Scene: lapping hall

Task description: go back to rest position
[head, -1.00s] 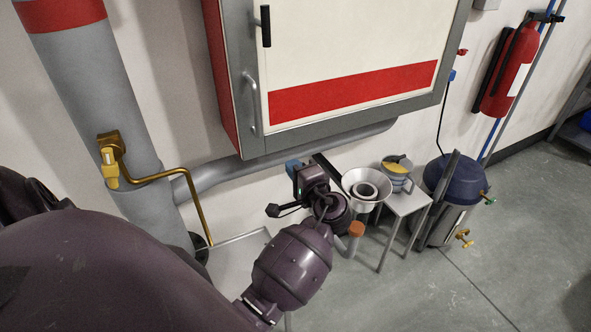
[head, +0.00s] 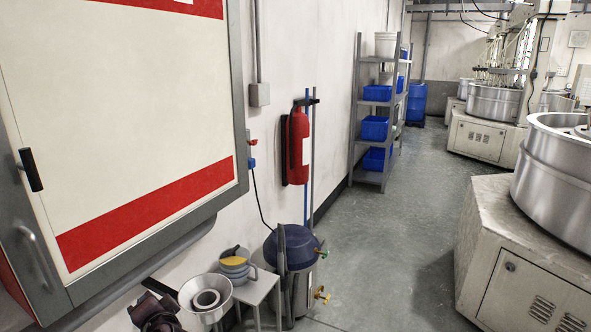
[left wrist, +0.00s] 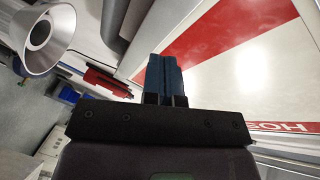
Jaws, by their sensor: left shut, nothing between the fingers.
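My left gripper (left wrist: 165,80) shows in the left wrist view with its blue fingers together and nothing between them. Beyond the fingertips is the white cabinet with a red stripe (left wrist: 250,65). In the head view only a dark purple part of my left arm shows at the bottom edge, beside the metal funnel-like bowl; the fingers cannot be made out there. My right gripper is in neither view.
The cabinet (head: 120,110) hangs at the left. Below it are the metal bowl (head: 190,292), a small stand (head: 262,285) with a grey pot (head: 233,265), and a blue-lidded tank (head: 292,245). A machine (head: 520,260) stands right. The floor between (head: 400,235) is clear.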

